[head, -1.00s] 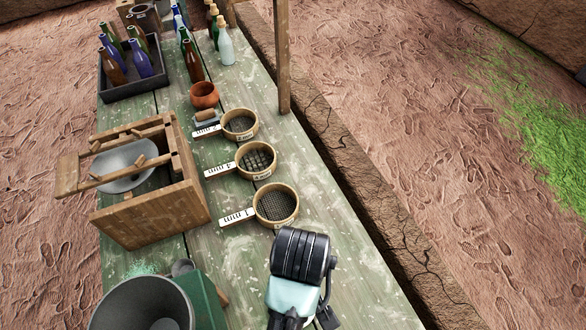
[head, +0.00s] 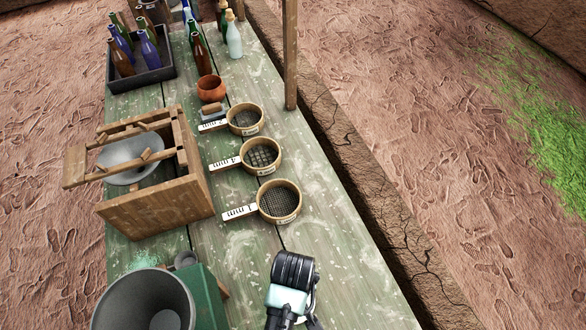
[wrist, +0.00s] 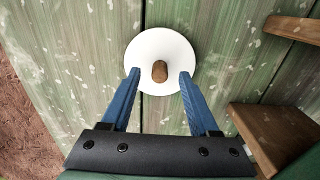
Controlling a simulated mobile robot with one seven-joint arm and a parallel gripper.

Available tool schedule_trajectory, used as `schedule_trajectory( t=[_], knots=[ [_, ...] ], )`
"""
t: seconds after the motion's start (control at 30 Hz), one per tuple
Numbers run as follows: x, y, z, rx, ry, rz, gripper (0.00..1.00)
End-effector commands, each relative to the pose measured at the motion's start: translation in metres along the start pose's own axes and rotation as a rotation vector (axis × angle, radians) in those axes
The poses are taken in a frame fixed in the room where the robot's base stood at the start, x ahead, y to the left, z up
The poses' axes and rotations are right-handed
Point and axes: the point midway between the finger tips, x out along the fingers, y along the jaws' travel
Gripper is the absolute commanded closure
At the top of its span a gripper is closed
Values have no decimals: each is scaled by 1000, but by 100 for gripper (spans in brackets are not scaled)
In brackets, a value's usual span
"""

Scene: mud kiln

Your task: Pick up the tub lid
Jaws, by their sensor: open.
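The tub lid (wrist: 162,48) is a white round disc with a brown knob (wrist: 159,71) at its middle. In the wrist view it lies on the green planks, ahead of my gripper (wrist: 159,74). My gripper's two blue fingers are open, one on each side of the knob and apart from it, with their tips over the lid's near part. How high they are above the lid I cannot tell. In the head view my arm (head: 290,285) shows at the bottom, but I cannot make out the lid or the fingers there.
A wooden box frame with a grey bowl (head: 130,165) stands left on the table (head: 330,245). Several sieves (head: 279,201) lie in a row. A dark grey tub (head: 145,300) is at bottom left. A bottle crate (head: 140,82) stands farther back. Wooden pieces (wrist: 270,130) are close right of my gripper.

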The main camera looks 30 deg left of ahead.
Motion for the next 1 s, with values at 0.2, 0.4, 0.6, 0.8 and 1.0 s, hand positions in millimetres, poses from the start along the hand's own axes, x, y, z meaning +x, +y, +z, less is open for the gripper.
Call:
schedule_trajectory(
  t=[0.2, 0.4, 0.6, 0.8, 1.0],
  knots=[
    [20, 0, 0, 0, 0, -1, 39],
    [21, 0, 0, 0, 1, 0, 39],
    [21, 0, 0, 0, 1, 0, 69],
    [21, 0, 0, 0, 1, 0, 100],
    [20, 0, 0, 0, 1, 0, 100]
  ],
)
